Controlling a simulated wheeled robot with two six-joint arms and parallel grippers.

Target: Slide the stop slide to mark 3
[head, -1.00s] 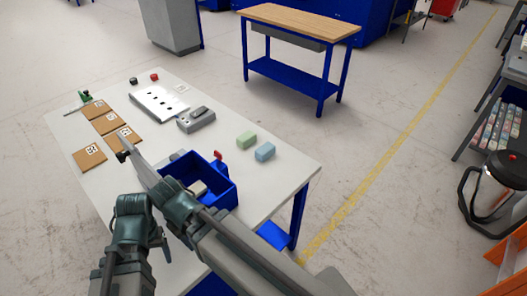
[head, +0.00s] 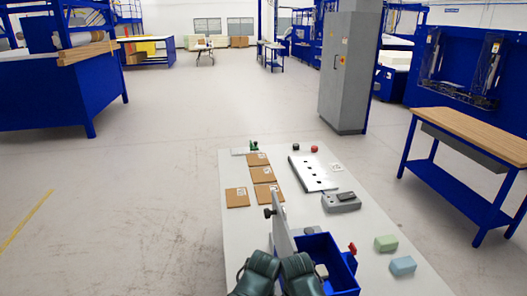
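I cannot pick out the stop slide or a mark 3 for sure in the head view. A narrow grey upright plate (head: 282,228) with a black knob (head: 268,212) on its left stands near the table's front, beside the blue bin. A white plate (head: 303,163) with a row of black spots lies farther back; no numbers are readable on it. Dark teal parts of my two arms show side by side at the bottom edge, in front of the grey plate. No fingers of either gripper can be made out.
The white table (head: 238,265) also holds a blue bin (head: 345,274), several brown squares (head: 238,197), a grey device (head: 341,202), a green block (head: 386,243) and a light blue block (head: 403,266). A wooden-topped bench (head: 485,135) stands at right. Floor at left is clear.

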